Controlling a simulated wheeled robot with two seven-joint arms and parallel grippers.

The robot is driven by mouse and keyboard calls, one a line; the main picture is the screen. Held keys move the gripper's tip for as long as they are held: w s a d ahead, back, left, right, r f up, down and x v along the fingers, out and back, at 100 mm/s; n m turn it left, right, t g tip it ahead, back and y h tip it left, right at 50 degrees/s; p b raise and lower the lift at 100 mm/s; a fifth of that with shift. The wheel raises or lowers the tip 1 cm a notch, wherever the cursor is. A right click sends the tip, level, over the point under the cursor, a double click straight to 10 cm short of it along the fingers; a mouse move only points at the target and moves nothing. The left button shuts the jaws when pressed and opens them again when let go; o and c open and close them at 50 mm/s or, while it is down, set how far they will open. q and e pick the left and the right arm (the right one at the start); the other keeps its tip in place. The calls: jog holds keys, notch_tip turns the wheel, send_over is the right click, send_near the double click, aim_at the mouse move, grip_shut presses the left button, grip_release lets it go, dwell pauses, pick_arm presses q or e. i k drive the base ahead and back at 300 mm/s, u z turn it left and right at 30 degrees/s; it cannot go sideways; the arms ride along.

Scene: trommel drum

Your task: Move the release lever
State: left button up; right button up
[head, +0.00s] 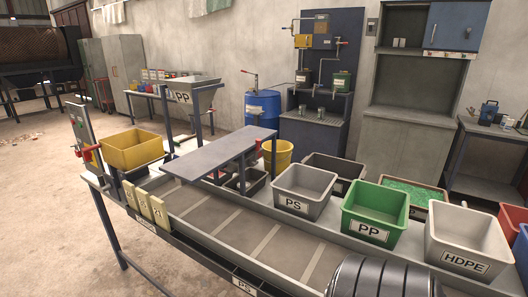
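No part is marked as the release lever, and I cannot tell for certain which one it is. A red handle (88,151) sits on an upright grey post (79,122) at the left end of the sorting line, beside a yellow bin (133,150). Neither of my grippers is in view.
The conveyor belt (216,222) runs toward the lower right, where a black ribbed round object (384,276) covers part of it. Grey PS (304,185), green PP (373,212) and white HDPE (467,235) bins line its far side. Open floor (45,235) lies left.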

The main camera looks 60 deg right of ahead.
aim_at(253, 163)
jog(key=z, duration=1.4)
